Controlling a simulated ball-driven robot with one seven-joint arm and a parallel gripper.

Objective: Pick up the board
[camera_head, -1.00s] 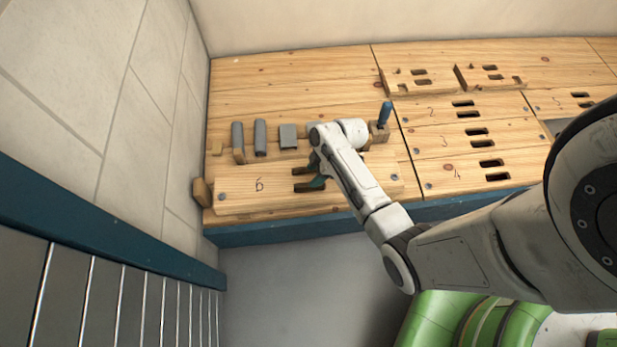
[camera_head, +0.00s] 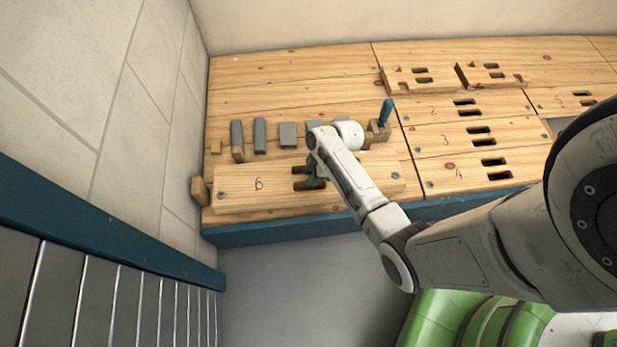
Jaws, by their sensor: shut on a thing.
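The board (camera_head: 240,196), a pale wooden plank marked 6, lies along the front left edge of the wooden bench. Dark slots show near its middle, partly covered by my gripper. My gripper (camera_head: 309,179) reaches down from above at these slots and is shut on the board between them. My arm crosses the right part of the board and hides some of it. The board looks flat; I cannot tell whether it is clear of the bench.
Several grey blocks (camera_head: 259,136) stand in a row behind the board. A blue-handled tool (camera_head: 386,112) stands in a wooden holder to the right. Other slotted boards (camera_head: 440,142) lie on the right. A wooden block (camera_head: 199,190) sits at the board's left end.

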